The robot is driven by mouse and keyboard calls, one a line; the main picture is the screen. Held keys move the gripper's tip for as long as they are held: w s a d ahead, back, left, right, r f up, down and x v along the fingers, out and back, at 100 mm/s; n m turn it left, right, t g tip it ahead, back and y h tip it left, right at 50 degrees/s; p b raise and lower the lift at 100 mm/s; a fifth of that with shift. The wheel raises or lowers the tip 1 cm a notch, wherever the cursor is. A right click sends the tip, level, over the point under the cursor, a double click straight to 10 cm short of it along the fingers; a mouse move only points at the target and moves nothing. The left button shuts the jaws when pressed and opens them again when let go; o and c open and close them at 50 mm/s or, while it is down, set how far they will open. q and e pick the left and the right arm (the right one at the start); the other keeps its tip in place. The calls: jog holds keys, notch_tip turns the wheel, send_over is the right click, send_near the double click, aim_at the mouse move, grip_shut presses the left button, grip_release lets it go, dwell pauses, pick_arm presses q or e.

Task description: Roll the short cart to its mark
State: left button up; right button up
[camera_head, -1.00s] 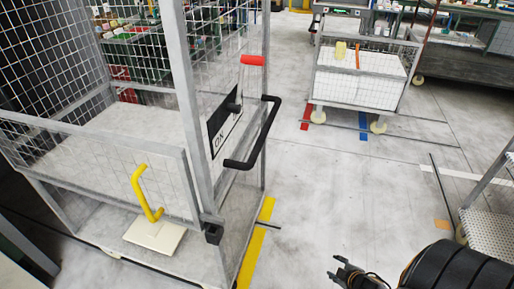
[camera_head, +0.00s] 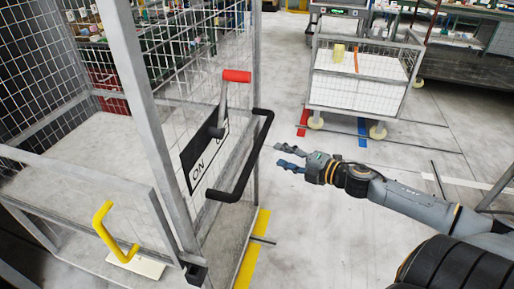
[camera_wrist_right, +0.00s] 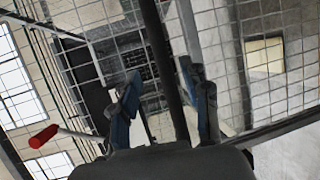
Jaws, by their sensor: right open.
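A low wheeled mesh cart (camera_head: 357,95) with white contents stands in the upper middle of the head view. I take it for the short cart. Its lower corners are near a red floor strip (camera_head: 303,122) and a blue floor strip (camera_head: 362,132). I cannot tell which strip is its mark. My right gripper (camera_head: 279,156) is open and empty, pointing left toward the black handle (camera_head: 262,150) of the near mesh cage, just right of it. In the right wrist view, a black bar (camera_wrist_right: 165,50) runs between the open fingers (camera_wrist_right: 162,76). My left gripper is not in view.
The tall near cage (camera_head: 135,60) fills the left, with a red-ended lever (camera_head: 237,76), an ON plate (camera_head: 200,165) and a yellow handle (camera_head: 108,228). A yellow strip (camera_head: 250,255) lies at its foot. A workbench (camera_head: 465,65) stands back right. Mid-floor is clear.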

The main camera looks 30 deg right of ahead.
aim_at(257, 147)
jog(key=shift+p+x, duration=0.95)
jog(key=shift+x, duration=4.25)
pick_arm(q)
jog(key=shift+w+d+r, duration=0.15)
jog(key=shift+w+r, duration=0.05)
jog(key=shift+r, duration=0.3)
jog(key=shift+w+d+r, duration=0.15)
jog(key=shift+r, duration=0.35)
pick_arm(e)
jog(key=shift+d, duration=0.1)
grip_shut()
